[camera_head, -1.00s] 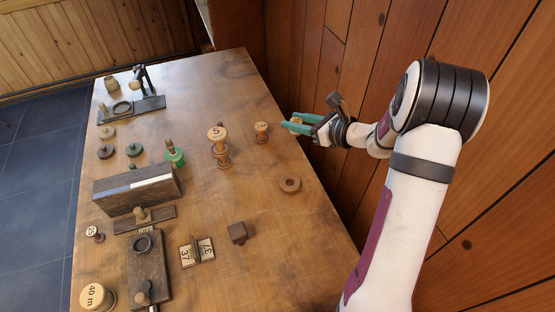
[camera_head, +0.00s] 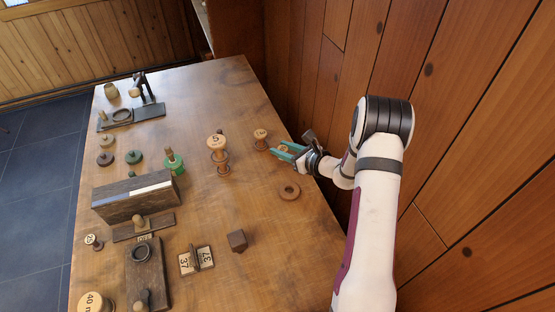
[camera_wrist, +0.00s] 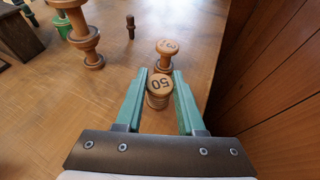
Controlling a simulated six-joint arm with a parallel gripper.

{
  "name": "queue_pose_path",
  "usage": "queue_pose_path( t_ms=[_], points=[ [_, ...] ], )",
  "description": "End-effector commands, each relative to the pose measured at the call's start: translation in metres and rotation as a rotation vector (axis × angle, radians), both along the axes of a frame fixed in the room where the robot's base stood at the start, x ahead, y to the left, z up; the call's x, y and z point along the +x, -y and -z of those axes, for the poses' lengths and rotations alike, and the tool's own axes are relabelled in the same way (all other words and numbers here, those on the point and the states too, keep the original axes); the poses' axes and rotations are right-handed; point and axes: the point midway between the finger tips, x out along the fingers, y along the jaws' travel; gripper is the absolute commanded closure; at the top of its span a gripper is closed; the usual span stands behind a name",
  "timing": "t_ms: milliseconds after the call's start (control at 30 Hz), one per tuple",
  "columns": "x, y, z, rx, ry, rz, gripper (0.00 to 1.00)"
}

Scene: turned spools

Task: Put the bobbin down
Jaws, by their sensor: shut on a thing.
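A small pale wooden bobbin with "50" on its top (camera_wrist: 159,82) sits upright between the green fingers of my gripper (camera_wrist: 159,88) in the wrist view. My gripper is shut on it. In the head view my gripper (camera_head: 283,151) is by the right edge of the table (camera_head: 240,280), and the bobbin is mostly hidden by the fingers. I cannot tell whether its base touches the table.
A spool marked "3" (camera_wrist: 166,50) stands just beyond the bobbin; it also shows in the head view (camera_head: 260,139). A taller spool marked "5" (camera_head: 217,150) stands further left. A brown ring (camera_head: 289,190) lies nearer. The wood-panelled wall (camera_head: 460,130) is close on the right.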

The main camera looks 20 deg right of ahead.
Motion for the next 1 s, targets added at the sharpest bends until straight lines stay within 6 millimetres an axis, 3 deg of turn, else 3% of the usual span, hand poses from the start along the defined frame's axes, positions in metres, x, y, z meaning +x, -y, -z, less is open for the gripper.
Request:
queue_pose_path(
  t_ms=[100, 333, 667, 700, 867, 1000],
  points=[
    [0.010, -0.012, 0.010, 0.001, 0.000, -0.002, 1.00],
    [0.012, -0.013, 0.049, 0.001, -0.002, 0.001, 1.00],
    [0.012, -0.013, 0.053, 0.001, 0.000, 0.000, 1.00],
    [0.012, -0.013, 0.053, 0.000, 0.001, 0.001, 0.61],
    [0.012, -0.013, 0.053, 0.000, 0.000, 0.000, 0.32],
    [0.012, -0.012, 0.053, 0.000, 0.000, 0.000, 0.32]
  ],
)
